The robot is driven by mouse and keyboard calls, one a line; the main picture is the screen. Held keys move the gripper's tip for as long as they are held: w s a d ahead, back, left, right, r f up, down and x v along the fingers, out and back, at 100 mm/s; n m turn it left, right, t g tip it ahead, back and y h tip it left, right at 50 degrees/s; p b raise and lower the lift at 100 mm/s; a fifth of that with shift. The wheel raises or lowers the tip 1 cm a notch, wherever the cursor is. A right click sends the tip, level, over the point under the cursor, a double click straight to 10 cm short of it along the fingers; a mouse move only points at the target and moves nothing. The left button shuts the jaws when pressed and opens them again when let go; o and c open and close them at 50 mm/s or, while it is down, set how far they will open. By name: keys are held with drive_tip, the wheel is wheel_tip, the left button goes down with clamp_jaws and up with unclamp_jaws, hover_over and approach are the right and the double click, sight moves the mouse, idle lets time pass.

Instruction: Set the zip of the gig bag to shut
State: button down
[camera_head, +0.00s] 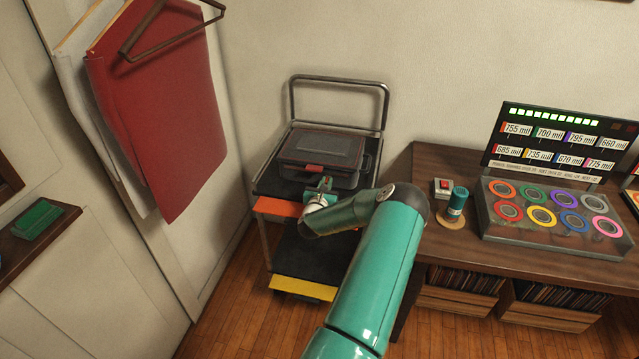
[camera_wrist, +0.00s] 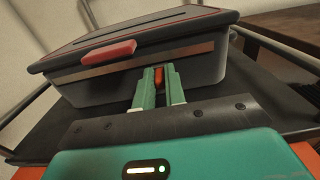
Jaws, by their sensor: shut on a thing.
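The gig bag (camera_head: 322,148) is a dark grey, box-shaped case with red trim, lying closed-looking on the top shelf of a cart. In the wrist view its front wall (camera_wrist: 205,72) carries a brownish strip, with a red tab (camera_wrist: 108,53) on the lid edge left of my gripper. My gripper (camera_wrist: 158,78) is at the front wall, shut on a small orange-red pull, seemingly the zip pull (camera_wrist: 159,76). The fingers hide part of the pull and strip. In the head view my gripper (camera_head: 324,186) is small at the bag's front. I cannot tell how far the zip is drawn.
The cart (camera_head: 292,186) has a metal handle behind the bag and an orange front edge. A wooden desk (camera_head: 425,215) at the right holds a red switch box (camera_head: 443,188), a teal cylinder (camera_head: 456,203) and a display case (camera_head: 545,220). Red cloth (camera_head: 165,110) hangs at the left.

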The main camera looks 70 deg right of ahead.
drive_tip(key=s, duration=0.5)
drive_tip(key=s+d, duration=0.1)
drive_tip(key=s, duration=0.1)
drive_tip(key=shift+s, duration=0.2)
drive_tip(key=shift+d, duration=0.1)
drive_tip(key=c, duration=1.5)
unclamp_jaws()
drive_tip(key=shift+s, duration=0.1)
drive_tip(key=shift+o, duration=0.3)
drive_tip(key=shift+a, duration=0.45)
drive_tip(key=s+a, duration=0.2)
drive_tip(key=a, duration=1)
drive_tip(key=shift+a, duration=0.4)
